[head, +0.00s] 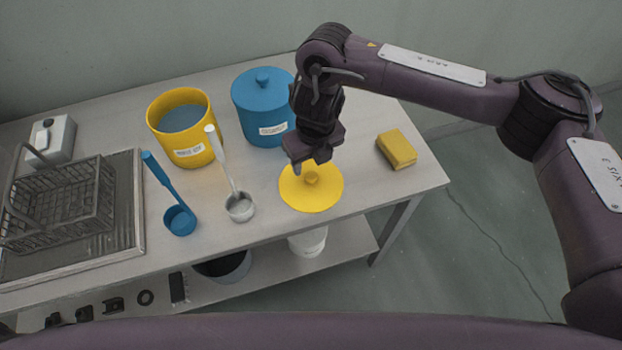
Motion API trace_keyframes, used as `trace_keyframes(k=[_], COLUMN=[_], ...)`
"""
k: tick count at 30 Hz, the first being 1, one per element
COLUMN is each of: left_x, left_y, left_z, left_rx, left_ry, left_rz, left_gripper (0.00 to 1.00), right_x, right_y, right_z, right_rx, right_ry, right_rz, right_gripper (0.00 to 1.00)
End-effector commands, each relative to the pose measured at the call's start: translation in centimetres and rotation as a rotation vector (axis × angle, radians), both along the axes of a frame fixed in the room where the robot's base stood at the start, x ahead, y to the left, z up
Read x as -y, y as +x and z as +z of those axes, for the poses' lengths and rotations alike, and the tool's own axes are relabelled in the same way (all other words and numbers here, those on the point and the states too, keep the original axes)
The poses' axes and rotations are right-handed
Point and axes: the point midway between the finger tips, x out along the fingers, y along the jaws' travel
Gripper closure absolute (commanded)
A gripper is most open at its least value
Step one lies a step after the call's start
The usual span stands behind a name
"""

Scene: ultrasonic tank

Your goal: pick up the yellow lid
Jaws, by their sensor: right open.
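The yellow lid (311,196) is a flat round disc with a small knob in its middle. It lies on the grey table in front of the blue canister, near the table's front edge. My right gripper (309,166) points down just above the lid's knob. Its jaws are open and empty. The gripper hides part of the lid's far edge, and I cannot tell whether the fingertips touch the knob. My left gripper does not show in the head view.
A blue lidded canister (262,110) stands behind the lid. A yellow pot (184,135) holds liquid. A yellow sponge (397,149) lies right. A wire basket (58,207) stands far left.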

Motion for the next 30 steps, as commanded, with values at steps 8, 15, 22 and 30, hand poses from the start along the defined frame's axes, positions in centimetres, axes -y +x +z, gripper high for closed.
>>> trace_keyframes(k=[8, 15, 22, 30], left_x=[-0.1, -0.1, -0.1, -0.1], left_y=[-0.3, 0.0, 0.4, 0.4], left_z=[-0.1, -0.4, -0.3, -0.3], left_rx=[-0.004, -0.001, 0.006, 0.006], left_ry=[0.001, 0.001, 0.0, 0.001], left_rz=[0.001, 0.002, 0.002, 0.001], left_gripper=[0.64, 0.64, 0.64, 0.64], right_x=[0.2, 0.0, 0.0, 0.0], right_y=[-0.4, 0.0, 0.0, 0.0], right_z=[-3.7, -5.2, -5.1, -5.1], right_rx=[-0.004, 0.002, 0.002, 0.002], right_ry=[0.004, 0.003, 0.003, 0.003], right_rz=[-0.003, -0.002, -0.002, -0.002], right_gripper=[0.49, 0.49, 0.57, 0.92])
